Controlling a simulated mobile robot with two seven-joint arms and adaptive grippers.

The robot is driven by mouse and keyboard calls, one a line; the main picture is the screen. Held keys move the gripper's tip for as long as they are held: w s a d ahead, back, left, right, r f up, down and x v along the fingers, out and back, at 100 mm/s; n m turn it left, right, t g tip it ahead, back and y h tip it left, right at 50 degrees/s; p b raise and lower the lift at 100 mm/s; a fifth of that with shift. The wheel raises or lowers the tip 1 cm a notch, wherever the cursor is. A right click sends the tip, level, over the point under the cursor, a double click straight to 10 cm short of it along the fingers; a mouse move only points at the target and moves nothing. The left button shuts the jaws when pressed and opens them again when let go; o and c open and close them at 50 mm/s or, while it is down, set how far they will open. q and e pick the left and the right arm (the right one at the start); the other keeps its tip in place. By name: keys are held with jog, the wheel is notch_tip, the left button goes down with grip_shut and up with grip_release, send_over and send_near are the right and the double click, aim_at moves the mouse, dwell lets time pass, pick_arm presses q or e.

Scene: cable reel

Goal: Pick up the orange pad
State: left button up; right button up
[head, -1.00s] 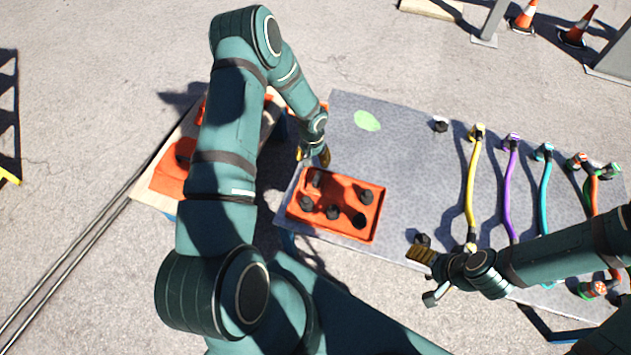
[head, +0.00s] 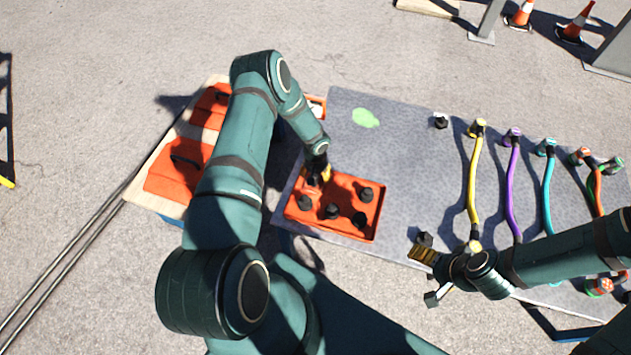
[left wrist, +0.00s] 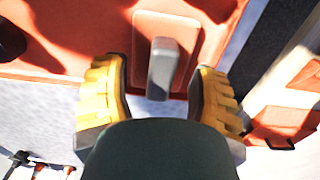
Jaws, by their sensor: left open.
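In the left wrist view, a small square orange pad (left wrist: 180,28) with an upright grey grip (left wrist: 160,70) lies in the orange tray (left wrist: 75,70). My left gripper (left wrist: 157,78) is open, with its yellow fingers on either side of the grey grip, not closed on it. In the head view my left gripper (head: 318,173) is over the upper left corner of the tray (head: 345,232) and largely hides the pad there. My right gripper (head: 425,274) is empty, its fingers apart, near the table's front edge.
Several black knobbed pieces (head: 332,211) stand in the tray, close to my left gripper. The grey table (head: 400,150) bears a green patch (head: 366,118) and yellow, purple and teal cables (head: 509,190). A wooden table (head: 155,192) with larger orange pieces is at left.

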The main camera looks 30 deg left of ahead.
pick_arm(q)
jog(key=shift+f, duration=0.75)
jog(key=shift+o, duration=0.2)
grip_shut()
notch_tip(320, 180, up, 10)
jog(key=shift+r+p, duration=0.1)
jog(key=shift+p, duration=1.1)
